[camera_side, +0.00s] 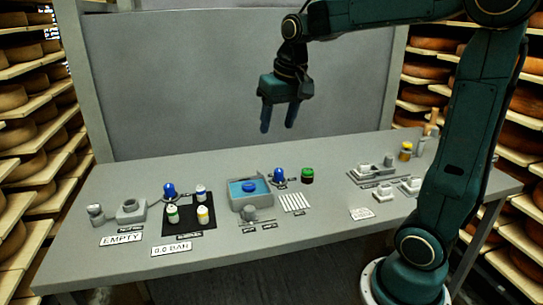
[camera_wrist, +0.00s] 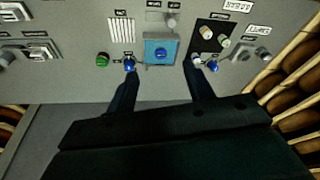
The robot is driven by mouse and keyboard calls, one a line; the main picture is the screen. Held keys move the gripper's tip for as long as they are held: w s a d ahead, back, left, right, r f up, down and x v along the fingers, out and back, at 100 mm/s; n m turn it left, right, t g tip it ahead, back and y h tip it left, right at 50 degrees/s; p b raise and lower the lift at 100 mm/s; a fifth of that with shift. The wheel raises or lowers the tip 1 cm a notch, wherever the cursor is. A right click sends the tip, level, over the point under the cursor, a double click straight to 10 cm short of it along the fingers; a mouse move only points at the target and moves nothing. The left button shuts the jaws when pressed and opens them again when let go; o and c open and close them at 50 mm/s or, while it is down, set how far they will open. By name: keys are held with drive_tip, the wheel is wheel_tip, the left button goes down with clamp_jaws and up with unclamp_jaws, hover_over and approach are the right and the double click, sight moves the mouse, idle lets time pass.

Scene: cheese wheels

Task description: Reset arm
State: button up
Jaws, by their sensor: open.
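My gripper (camera_side: 278,118) hangs above the back of the grey table (camera_side: 330,155) in the side view, with its two fingers apart and nothing between them. It is well clear of everything on the table. In the wrist view the open fingers (camera_wrist: 160,78) reach up from the dark gripper body. The blue-filled tray (camera_wrist: 160,36) shows between and beyond the fingertips.
A black mat (camera_side: 178,222) holds several small capped vials. Grey fixtures (camera_side: 385,195) stand at right. Cheese shelves flank the table. The table's back strip is clear.

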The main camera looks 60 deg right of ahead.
drive_tip(key=s+a+f+n+t, duration=0.1)
drive_tip(key=s+a+n, duration=0.1)
drive_tip(key=s+a, duration=0.3)
drive_tip(key=s+a+f+n+t, duration=0.1)
drive_tip(key=s+a, duration=0.4)
drive_tip(key=s, duration=0.6)
drive_tip(key=shift+s+f+n+t+y, duration=0.3)
drive_tip(key=shift+f+n+t+y, duration=0.15)
drive_tip(key=shift+n, duration=0.75)
